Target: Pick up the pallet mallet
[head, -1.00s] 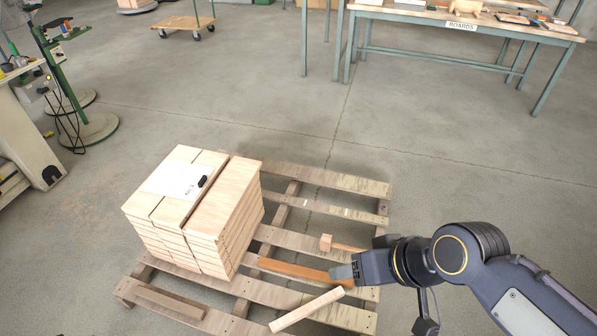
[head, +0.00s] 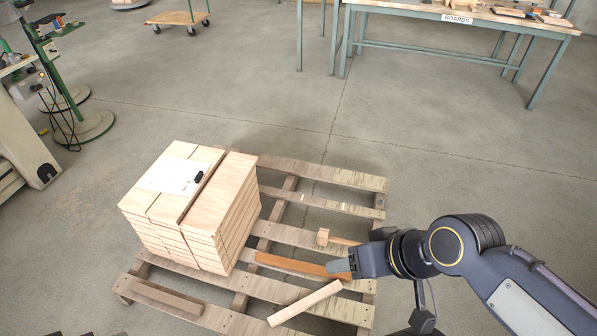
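The pallet mallet (head: 322,237) lies on the slatted wooden pallet (head: 338,180), its pale block head to the left. Its handle runs right and passes behind my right gripper (head: 336,267), so its far end is hidden. The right gripper points left, just on the near side of the mallet handle, with its tips at the right end of an orange-brown wooden strip (head: 290,264). I cannot tell whether it touches or grips the strip, or how far its fingers are apart. My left gripper is out of view.
A stack of boards (head: 190,215) with a paper and a black object on top fills the pallet's left side. Loose pale (head: 305,303) and brown (head: 167,298) pieces lie on the near slats. A workbench (head: 460,18) stands at the back right.

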